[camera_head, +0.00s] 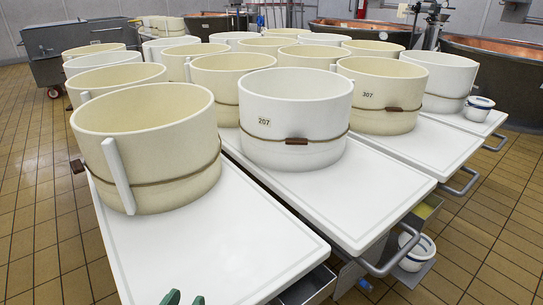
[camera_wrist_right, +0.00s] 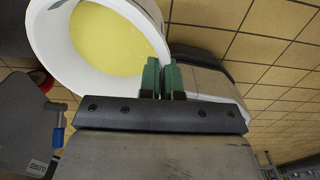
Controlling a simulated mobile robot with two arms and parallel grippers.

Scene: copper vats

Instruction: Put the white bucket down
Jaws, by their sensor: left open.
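In the right wrist view a white bucket (camera_wrist_right: 45,45) with something yellow (camera_wrist_right: 107,38) in it fills the upper left. My right gripper (camera_wrist_right: 163,80) has its two green fingers close together on either side of the bucket's rim, pinching the wall.
Large cream and white vats (camera_head: 150,125) stand in rows on white tables (camera_head: 215,235). The left table's front part is bare. Metal handles (camera_head: 395,258) jut out. Tiled floor (camera_head: 480,225) is clear at right.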

